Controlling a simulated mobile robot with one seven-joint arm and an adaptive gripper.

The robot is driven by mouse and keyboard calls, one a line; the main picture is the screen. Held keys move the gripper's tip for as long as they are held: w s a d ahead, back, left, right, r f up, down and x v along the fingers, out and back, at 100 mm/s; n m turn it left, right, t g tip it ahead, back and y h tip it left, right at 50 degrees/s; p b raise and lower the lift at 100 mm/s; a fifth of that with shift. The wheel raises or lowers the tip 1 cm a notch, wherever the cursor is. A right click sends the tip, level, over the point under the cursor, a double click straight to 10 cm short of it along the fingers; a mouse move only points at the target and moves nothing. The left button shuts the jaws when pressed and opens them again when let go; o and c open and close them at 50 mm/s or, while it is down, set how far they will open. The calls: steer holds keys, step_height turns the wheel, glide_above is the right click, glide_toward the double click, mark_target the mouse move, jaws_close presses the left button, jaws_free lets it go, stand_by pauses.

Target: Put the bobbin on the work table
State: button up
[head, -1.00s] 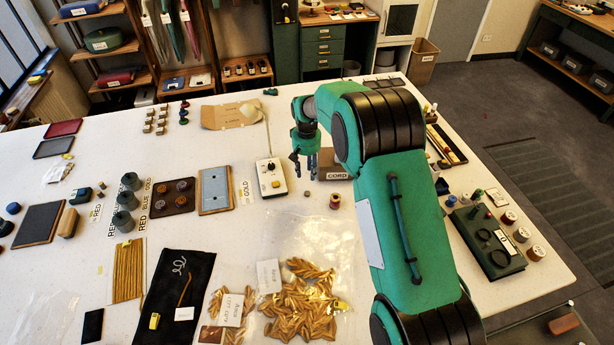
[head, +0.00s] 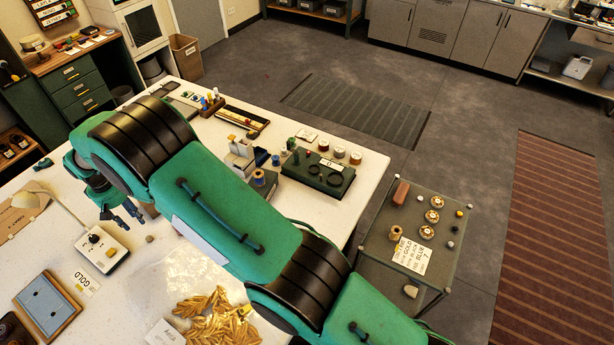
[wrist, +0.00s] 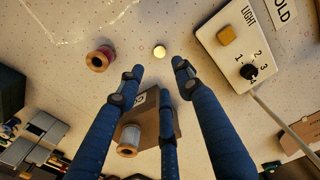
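Several spools are in view, and I cannot tell for sure which one is the bobbin. A gold-coloured spool (head: 396,232) stands on the small side cart (head: 368,262), right of the work table (head: 42,240). The wrist view shows a spool with dark red thread (wrist: 100,59) and one with pale thread (wrist: 129,137), both on the work table. My gripper (head: 128,216) is above the table's left part in the head view. In the wrist view its fingers (wrist: 158,75) are spread, with nothing between them.
The cart also holds a brown block (head: 400,192), patterned discs (head: 432,216) and a lettered card (head: 412,255). A lamp control box (head: 102,248) stands near my gripper.

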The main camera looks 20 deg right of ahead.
steer(key=shift+r, duration=0.1)
steer(key=w+d+r+m+t+y, duration=0.1)
steer(key=d+r+m+t, duration=0.15)
steer(key=d+r, duration=2.55)
steer(key=s+d+r+m, duration=0.1)
steer(key=s+d+r, duration=0.45)
steer(key=d, duration=0.25)
steer(key=s+d+r+m, duration=0.2)
steer(key=s+d+r, duration=0.3)
steer(key=d, duration=0.4)
steer(key=s+d+m+t, duration=0.1)
steer(key=s+d, duration=0.8)
steer(key=s, duration=0.3)
steer(key=s+d+m+t+h, duration=0.1)
steer(key=s+d+m+t, duration=0.1)
steer(key=s+d, duration=0.7)
steer(key=s, duration=0.4)
steer(key=shift+s+d+r, duration=0.3)
steer(key=shift+d+r, duration=0.05)
steer(key=shift+d, duration=0.05)
steer(key=shift+f, duration=0.1)
